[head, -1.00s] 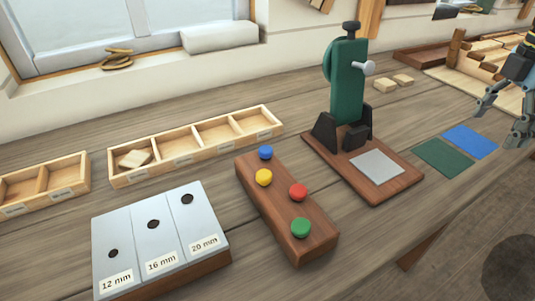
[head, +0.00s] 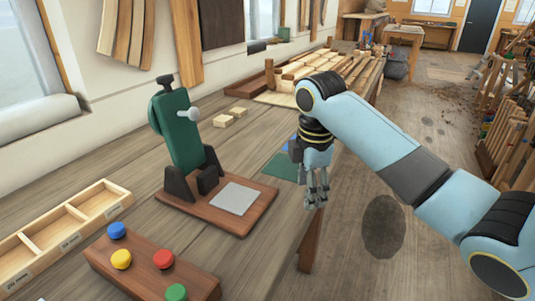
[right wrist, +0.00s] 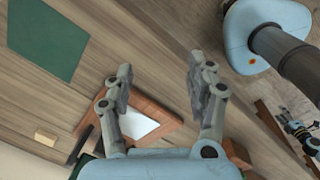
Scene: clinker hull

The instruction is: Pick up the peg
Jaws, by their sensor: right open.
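I cannot pick out a loose peg with certainty in either view. A brown wooden block (head: 128,272) at the lower left carries round blue (head: 117,230), yellow (head: 121,259), red (head: 164,259) and green (head: 176,292) caps; whether these are pegs I cannot tell. My right gripper (head: 317,203) points down near the bench's front edge, right of the green press. In the right wrist view its fingers (right wrist: 158,68) are apart with nothing between them. What looks like my left gripper (right wrist: 302,132) is small at that view's right edge, its jaws unclear.
A green press (head: 184,130) stands on a brown base with a grey plate (head: 236,199). A green mat (head: 281,167) lies beyond it, near my right gripper. A divided tray (head: 75,225) is at left. Open floor lies right.

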